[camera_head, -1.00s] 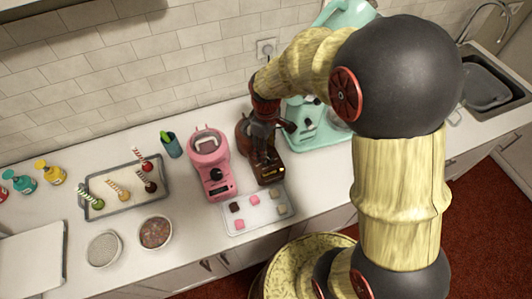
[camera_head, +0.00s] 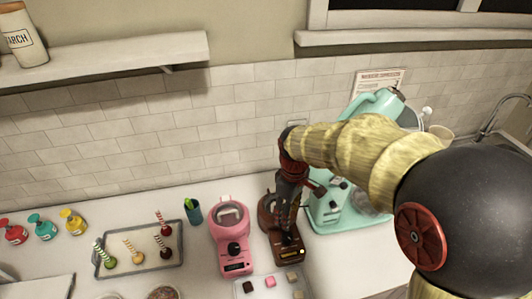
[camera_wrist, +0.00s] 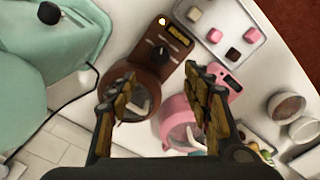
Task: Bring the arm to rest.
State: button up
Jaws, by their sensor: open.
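My gripper (camera_wrist: 162,98) is open and empty in the wrist view, with its two fingers spread above the brown turntable machine and the pink one. In the head view my gripper (camera_head: 290,190) hangs over the brown machine (camera_head: 287,246) and hides part of it. The brown machine also shows in the wrist view (camera_wrist: 150,55), with a dark knob and a small lit spot. I cannot tell the exact height of my fingertips above it.
The pink machine (camera_head: 231,243) stands just left of the brown one. A mint stand mixer (camera_head: 328,212) is close on the right. A tray (camera_head: 243,290) of small cubes lies in front. A cake-pop tray (camera_head: 113,265), a cup (camera_head: 193,211) and bottles (camera_head: 72,221) stand left.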

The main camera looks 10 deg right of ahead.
jog(key=s+r+m+t+b, duration=0.2)
jog(key=s+r+m, duration=0.2)
jog(key=s, duration=0.4)
jog(key=s+r+m+t+b, duration=0.2)
jog(key=s+r+m+t, duration=0.1)
jog(key=s, duration=0.6)
notch_tip(320, 180, up, 3)
jog(key=shift+s+d+f+m+t+b, duration=0.15)
jog(key=shift+s+m+t+b, duration=0.15)
jog(key=shift+m, duration=0.3)
